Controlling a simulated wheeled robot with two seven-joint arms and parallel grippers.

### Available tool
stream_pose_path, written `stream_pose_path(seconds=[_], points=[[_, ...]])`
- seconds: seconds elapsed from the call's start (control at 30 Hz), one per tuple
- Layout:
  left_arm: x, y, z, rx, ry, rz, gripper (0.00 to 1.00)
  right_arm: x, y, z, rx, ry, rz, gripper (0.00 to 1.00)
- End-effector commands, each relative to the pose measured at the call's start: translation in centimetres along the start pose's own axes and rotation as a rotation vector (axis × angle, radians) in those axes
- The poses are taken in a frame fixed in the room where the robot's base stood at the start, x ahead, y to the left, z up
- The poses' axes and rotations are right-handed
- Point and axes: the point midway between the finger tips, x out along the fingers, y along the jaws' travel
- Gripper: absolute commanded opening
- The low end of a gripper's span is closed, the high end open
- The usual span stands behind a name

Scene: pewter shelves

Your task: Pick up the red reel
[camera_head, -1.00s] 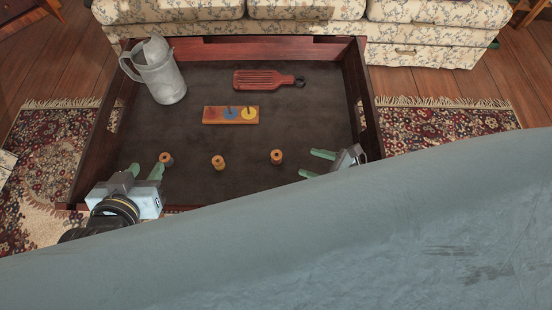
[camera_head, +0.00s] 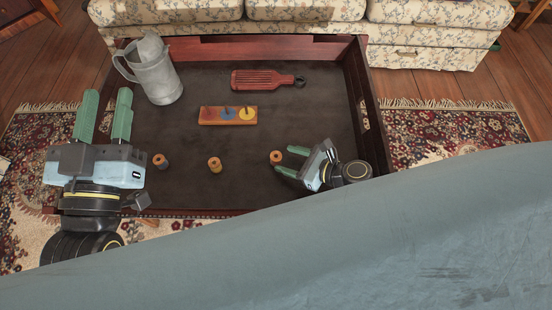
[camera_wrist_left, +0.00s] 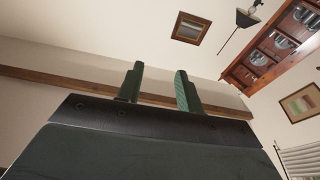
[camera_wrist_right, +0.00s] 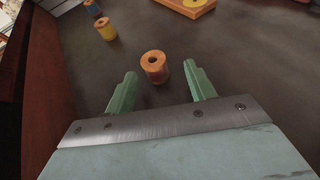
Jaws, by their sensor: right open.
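The reel with orange-red winding, which I take as the red reel, stands upright at the right of the row in the head view (camera_head: 276,158). It also shows in the right wrist view (camera_wrist_right: 154,67), just beyond and between the fingertips. My right gripper (camera_head: 284,160) is open and low beside this reel, with nothing held; its fingers also show in the right wrist view (camera_wrist_right: 160,86). My left gripper (camera_head: 106,100) is open and empty, raised at the tray's left side. The left wrist view shows its fingers (camera_wrist_left: 157,72) apart against wall and ceiling.
A yellow-wound reel (camera_wrist_right: 105,28) and a blue-wound reel (camera_wrist_right: 92,7) stand farther along the row. A peg board (camera_head: 205,116), red paddle (camera_head: 262,79) and metal pitcher (camera_head: 155,75) are behind. The wooden tray wall (camera_head: 366,100) rises at right. Grey cloth (camera_head: 400,240) covers the foreground.

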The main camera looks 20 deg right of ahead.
Motion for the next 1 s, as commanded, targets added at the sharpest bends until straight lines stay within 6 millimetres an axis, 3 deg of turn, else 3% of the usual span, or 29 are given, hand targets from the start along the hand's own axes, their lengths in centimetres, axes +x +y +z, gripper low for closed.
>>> stream_pose_path(seconds=[0.33, 0.7, 1.0], points=[[-0.1, 0.4, -2.1, -0.007, 0.141, 0.010, 0.36, 1.4, 0.2, 0.1, -0.001, -0.002, 0.001, 0.55], [-1.4, 0.6, -5.0, -0.011, 0.436, 0.017, 0.36, 5.2, 0.7, 0.3, -0.001, 0.000, 0.000, 0.55], [-1.6, 0.6, -5.6, -0.012, 0.475, 0.018, 0.36, 5.7, 0.7, 0.5, 0.000, 0.001, -0.001, 0.55]])
